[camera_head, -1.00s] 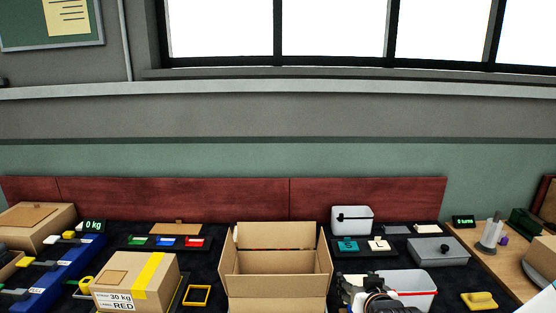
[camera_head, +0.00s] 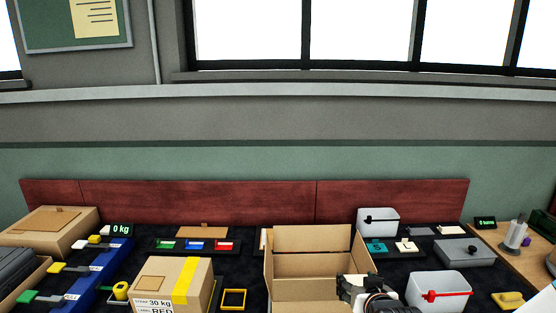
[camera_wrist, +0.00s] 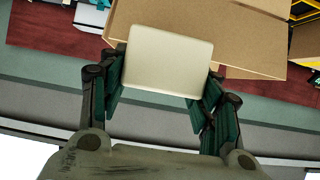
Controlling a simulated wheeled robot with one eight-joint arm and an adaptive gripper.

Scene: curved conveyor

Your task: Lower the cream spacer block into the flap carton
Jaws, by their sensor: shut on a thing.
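The cream spacer block (camera_wrist: 168,62) is held between the two dark green fingers of my gripper (camera_wrist: 163,88) in the wrist view. In the head view my gripper (camera_head: 358,288) is at the bottom, overlapping the right side of the flap carton (camera_head: 312,264). The block cannot be made out there. The carton is open at the top with its flaps spread; it also shows behind the block in the wrist view (camera_wrist: 235,35). I cannot tell how high the block is above the carton.
A taped box (camera_head: 165,282) and a yellow frame (camera_head: 233,299) stand left of the carton. A white bin with a red handle (camera_head: 438,285) is close on the right, with a grey lidded box (camera_head: 464,252) beyond. A blue conveyor rail (camera_head: 85,275) is at far left.

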